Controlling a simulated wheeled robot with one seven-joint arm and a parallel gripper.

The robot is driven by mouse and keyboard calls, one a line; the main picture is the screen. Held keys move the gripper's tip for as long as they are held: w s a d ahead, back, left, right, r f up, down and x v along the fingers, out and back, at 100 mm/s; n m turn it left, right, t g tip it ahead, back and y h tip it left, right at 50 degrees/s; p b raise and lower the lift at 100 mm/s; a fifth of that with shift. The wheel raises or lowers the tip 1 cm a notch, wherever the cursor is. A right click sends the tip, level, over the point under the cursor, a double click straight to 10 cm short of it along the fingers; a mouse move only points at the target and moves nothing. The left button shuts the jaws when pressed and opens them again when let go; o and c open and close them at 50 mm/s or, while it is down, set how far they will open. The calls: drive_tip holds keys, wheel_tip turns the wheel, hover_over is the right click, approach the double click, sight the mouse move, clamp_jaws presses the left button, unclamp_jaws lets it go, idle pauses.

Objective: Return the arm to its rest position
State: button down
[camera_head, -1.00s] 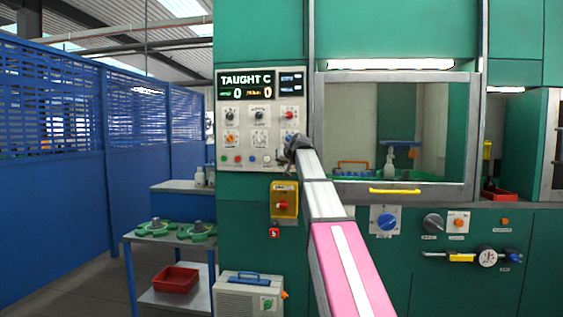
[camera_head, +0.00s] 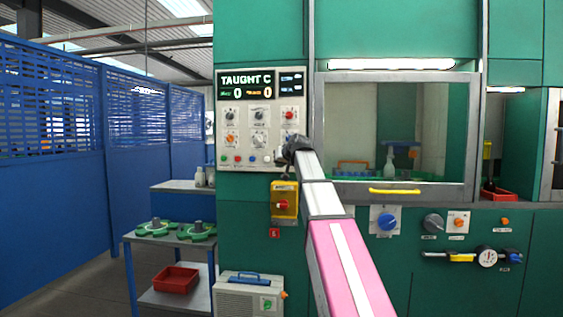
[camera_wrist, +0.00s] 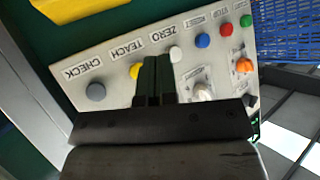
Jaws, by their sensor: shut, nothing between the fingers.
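My arm (camera_head: 325,203) reaches forward from the bottom of the head view toward the control panel (camera_head: 246,117). My gripper (camera_head: 290,147) is a small dark shape at the panel's lower right, and its fingers are too small to make out there. In the wrist view, my gripper's two dark fingers (camera_wrist: 156,80) are together with nothing between them. They lie in front of the panel's button row, near the yellow button (camera_wrist: 135,71) and the white button (camera_wrist: 176,54). I cannot tell whether the fingertips touch the panel.
A yellow box with a red knob (camera_head: 284,201) sits below the panel. A glazed window with a yellow handle (camera_head: 395,191) is to the right. A side table (camera_head: 134,238) with green parts and a red bin (camera_head: 175,280) stand left. Open floor lies beside the blue fence (camera_head: 55,190).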

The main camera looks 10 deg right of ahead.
idle(0.3)
drive_tip(key=s+f+g, duration=0.1)
drive_tip(key=f, duration=0.5)
drive_tip(key=s+f, duration=0.1)
drive_tip(key=f, duration=0.5)
drive_tip(key=s+f+g+h, duration=0.1)
drive_tip(key=f, duration=0.5)
drive_tip(key=shift+s+a+f+g, duration=0.15)
drive_tip(key=shift+s+a+g, duration=0.05)
drive_tip(key=shift+g, duration=0.1)
drive_tip(key=s+f+g, duration=0.1)
drive_tip(key=s+f, duration=0.2)
drive_tip(key=f, duration=0.3)
drive_tip(key=s+f+g+h, duration=0.1)
drive_tip(key=s+f, duration=0.1)
drive_tip(key=f, duration=0.4)
drive_tip(key=s+f+g, duration=0.1)
drive_tip(key=s+f, duration=0.2)
drive_tip(key=f, duration=0.4)
drive_tip(key=s+f+m+g+h, duration=0.1)
drive_tip(key=s+f+g, duration=0.5)
drive_tip(key=s+f, duration=1.7)
drive_tip(key=shift+s+d+f+h, duration=0.3)
drive_tip(key=shift+f+h, duration=0.05)
drive_tip(key=shift+h, duration=0.25)
